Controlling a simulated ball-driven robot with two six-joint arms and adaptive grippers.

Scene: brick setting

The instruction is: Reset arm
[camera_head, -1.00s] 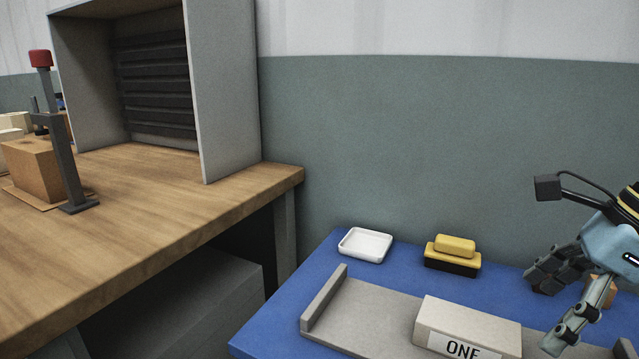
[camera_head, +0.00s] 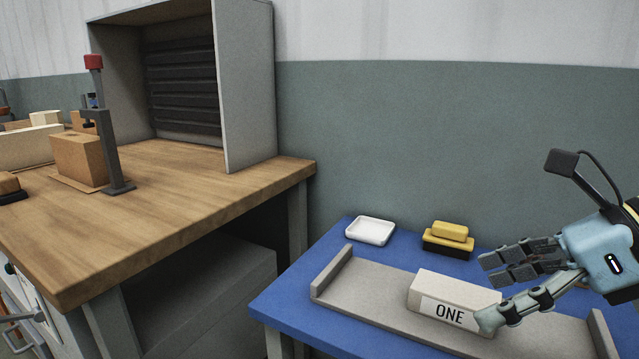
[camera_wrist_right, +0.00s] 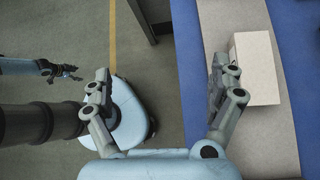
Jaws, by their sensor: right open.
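My right gripper (camera_head: 486,288) reaches in from the right in the head view. Its fingers are spread and point left, with nothing between them. The lower finger overlaps the right end of the pale brick marked ONE (camera_head: 447,314) in the picture; I cannot tell if they touch. In the right wrist view the open fingers (camera_wrist_right: 162,70) have floor and my own base between them, and the pale brick (camera_wrist_right: 256,68) lies beside the right-hand finger. A dark gripper, apparently my left one (camera_wrist_right: 64,72), shows small at the left of that view. Its jaw state is unclear.
The brick rests in a grey tray (camera_head: 375,300) with raised ends on a blue table (camera_head: 285,310). Behind are a white dish (camera_head: 370,231) and a yellow-and-black block (camera_head: 447,239). A wooden bench (camera_head: 150,215) at left carries a grey open cabinet (camera_head: 245,90) and a red-topped stand (camera_head: 108,150).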

